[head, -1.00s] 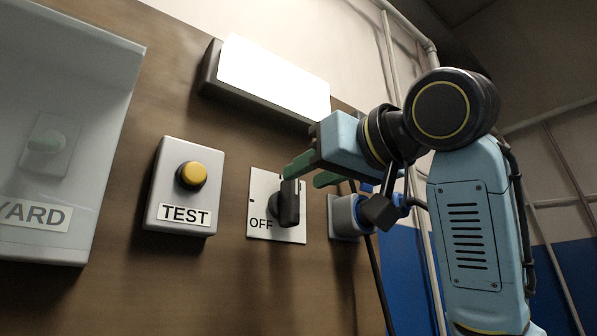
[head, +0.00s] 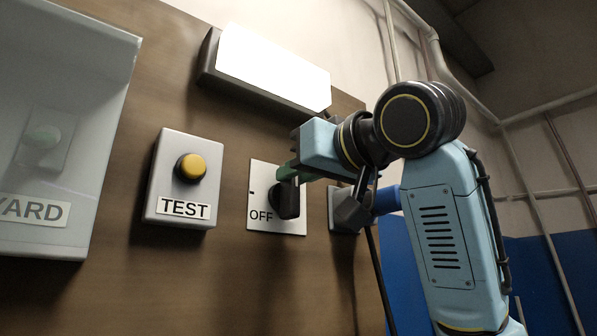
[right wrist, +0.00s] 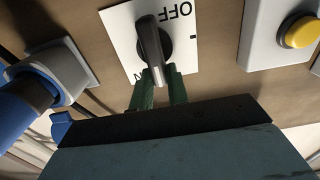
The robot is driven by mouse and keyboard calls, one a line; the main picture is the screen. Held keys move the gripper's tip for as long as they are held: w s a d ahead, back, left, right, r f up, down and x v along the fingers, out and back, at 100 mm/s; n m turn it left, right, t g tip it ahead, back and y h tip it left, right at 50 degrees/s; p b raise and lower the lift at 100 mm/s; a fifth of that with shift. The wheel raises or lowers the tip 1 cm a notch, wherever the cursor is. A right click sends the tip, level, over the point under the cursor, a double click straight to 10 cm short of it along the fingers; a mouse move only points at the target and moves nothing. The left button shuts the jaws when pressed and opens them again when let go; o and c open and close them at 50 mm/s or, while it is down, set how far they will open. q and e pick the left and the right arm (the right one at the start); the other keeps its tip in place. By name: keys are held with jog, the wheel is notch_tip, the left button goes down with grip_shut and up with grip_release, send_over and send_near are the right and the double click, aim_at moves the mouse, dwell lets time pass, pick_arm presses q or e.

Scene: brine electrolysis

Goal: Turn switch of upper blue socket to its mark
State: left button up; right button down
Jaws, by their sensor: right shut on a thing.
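The switch (head: 287,201) is a black knob with a raised handle on a white plate (head: 262,180) marked OFF. Its handle points roughly up in the head view. In the right wrist view, the knob (right wrist: 152,42) shows upside down, handle end toward me, with a small dark tick (right wrist: 193,37) on the plate's edge. My right gripper (head: 291,175) has its green fingers at the handle's upper end. In the right wrist view, the fingers (right wrist: 160,74) are closed on either side of the handle. Part of a second label is hidden by a finger. My left gripper is not in view.
Right of the switch is a socket (head: 335,212) with a blue plug (right wrist: 25,92), partly hidden by my arm in the head view. A yellow TEST button (head: 191,168) is left. A white lit box (head: 270,68) is above, and a covered YARD box (head: 95,100) far left.

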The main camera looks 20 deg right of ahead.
jog(key=n, duration=0.2)
jog(key=a+n+p, duration=0.1)
jog(key=n, duration=0.1)
jog(key=shift+s+n, duration=0.2)
jog(key=shift+n, duration=0.2)
jog(key=n, duration=0.1)
jog(key=n+p, duration=0.1)
jog(key=n, duration=0.2)
jog(key=shift+s+a+f, duration=0.15)
jog(key=shift+a+f, duration=0.15)
jog(key=shift+a, duration=0.1)
jog(key=n, duration=0.1)
jog(key=n+p, duration=0.1)
jog(key=n, duration=0.1)
jog(key=f+n+p, duration=0.1)
jog(key=n, duration=0.1)
jog(key=shift+s+a, duration=0.1)
jog(key=shift+a, duration=0.2)
jog(key=shift+a+f+n+p, duration=0.1)
jog(key=shift+f+n+p, duration=0.2)
jog(key=shift+n, duration=0.4)
jog(key=shift+d+f+n+p, duration=0.1)
jog(key=shift+n+p, duration=0.25)
jog(key=shift+n, duration=0.35)
jog(key=shift+a+f+n+p, duration=0.15)
jog(key=shift+n+p, duration=0.2)
jog(key=shift+n, duration=0.35)
jog(key=c, duration=1.4)
grip_release()
jog(key=shift+o, duration=0.2)
